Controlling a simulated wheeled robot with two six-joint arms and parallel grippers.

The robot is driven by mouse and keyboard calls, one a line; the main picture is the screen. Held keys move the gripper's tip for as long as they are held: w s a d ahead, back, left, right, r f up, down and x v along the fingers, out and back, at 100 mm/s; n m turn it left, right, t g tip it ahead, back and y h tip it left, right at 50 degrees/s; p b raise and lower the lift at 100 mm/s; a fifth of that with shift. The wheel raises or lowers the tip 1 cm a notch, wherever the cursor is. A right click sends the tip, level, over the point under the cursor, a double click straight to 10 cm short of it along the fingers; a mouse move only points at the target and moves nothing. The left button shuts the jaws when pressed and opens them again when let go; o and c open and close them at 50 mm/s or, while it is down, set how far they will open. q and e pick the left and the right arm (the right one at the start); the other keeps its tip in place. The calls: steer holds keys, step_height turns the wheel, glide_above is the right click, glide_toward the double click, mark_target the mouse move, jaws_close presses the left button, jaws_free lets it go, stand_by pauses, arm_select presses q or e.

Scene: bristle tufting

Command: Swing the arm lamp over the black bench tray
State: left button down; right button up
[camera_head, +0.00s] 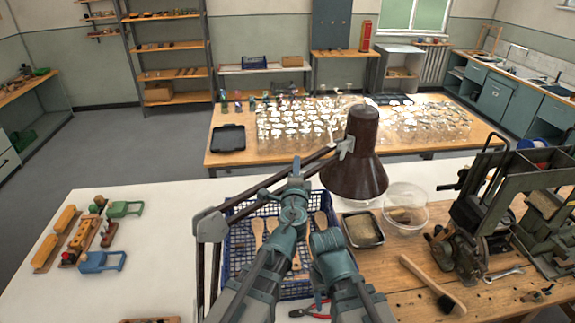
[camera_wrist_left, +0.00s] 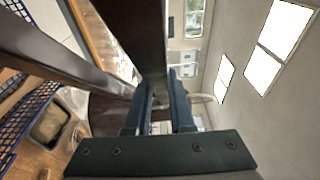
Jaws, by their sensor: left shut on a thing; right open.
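The arm lamp has a dark brown shade (camera_head: 356,165) and a jointed brown arm (camera_head: 262,188) rising from a grey elbow joint at left. In the head view the shade hangs just above the small black tray (camera_head: 381,240), which holds a tan block; height and exact overlap cannot be told. The tray also shows in the left wrist view (camera_wrist_left: 68,128). My left gripper (camera_head: 298,168) is shut on the lamp arm, short of the shade; in the wrist view its fingers (camera_wrist_left: 160,108) straddle a brown bar. My right gripper (camera_head: 322,232) is lower, open, over the blue crate.
The blue crate (camera_head: 238,262) holds wooden brush bodies. A clear bowl (camera_head: 418,203) stands right of the tray. Another black tray (camera_head: 228,138) lies on the far table.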

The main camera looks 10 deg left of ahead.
arm_select(q)
steer(key=shift+s+d+h, duration=0.3)
steer(key=shift+s+d, duration=0.3)
arm_select(e)
steer(key=shift+s, duration=0.3)
arm_select(q)
steer(key=c, duration=0.8)
jaws_free()
